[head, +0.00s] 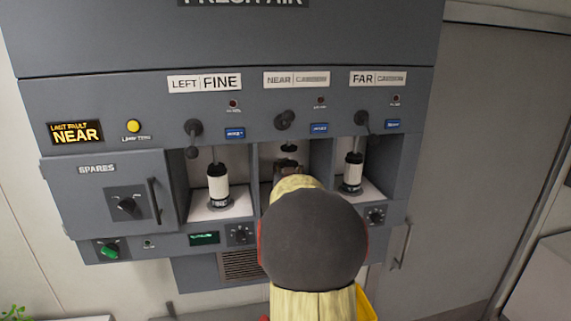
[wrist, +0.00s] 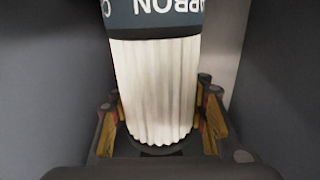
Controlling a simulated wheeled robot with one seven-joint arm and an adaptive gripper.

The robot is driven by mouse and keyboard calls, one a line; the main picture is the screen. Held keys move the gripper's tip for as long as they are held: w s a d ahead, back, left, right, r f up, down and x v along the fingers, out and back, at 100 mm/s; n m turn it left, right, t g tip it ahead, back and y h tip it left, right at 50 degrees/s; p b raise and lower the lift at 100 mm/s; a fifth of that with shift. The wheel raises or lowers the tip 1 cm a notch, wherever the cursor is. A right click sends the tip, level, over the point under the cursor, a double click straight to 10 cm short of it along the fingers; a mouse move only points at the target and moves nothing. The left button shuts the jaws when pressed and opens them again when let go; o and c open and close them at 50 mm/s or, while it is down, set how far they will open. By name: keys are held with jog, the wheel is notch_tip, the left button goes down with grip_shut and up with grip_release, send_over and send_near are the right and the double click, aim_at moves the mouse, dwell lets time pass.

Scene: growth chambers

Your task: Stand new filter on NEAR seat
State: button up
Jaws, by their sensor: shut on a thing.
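In the wrist view a new filter (wrist: 155,85) has a white pleated body and a dark band with upside-down white lettering that reads CARBON. My gripper (wrist: 160,118) has a finger on each side of the filter's lower part and is shut on it. Grey walls stand close on both sides. In the head view my gripper (head: 289,171) reaches into the middle bay, under the NEAR label (head: 296,79). My arm hides most of that bay, so the NEAR seat and any gap under the filter cannot be seen there.
White filters stand in the LEFT bay (head: 218,187) and the FAR bay (head: 352,172). A dark lever (head: 285,119) is above the NEAR bay. The SPARES door (head: 88,215) is at the left. An amber display (head: 75,132) reads LAST FAULT NEAR.

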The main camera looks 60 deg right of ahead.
jog(key=shift+d+f, duration=0.15)
jog(key=shift+d, duration=0.1)
jog(key=o, duration=0.9)
jog(key=shift+c, duration=0.2)
jog(key=shift+o, duration=1.4)
jog(key=shift+a, duration=0.2)
jog(key=o, duration=0.4)
jog(key=shift+d, duration=0.1)
jog(key=shift+c, duration=0.2)
jog(key=b+v, duration=0.3)
jog(key=v, duration=0.9)
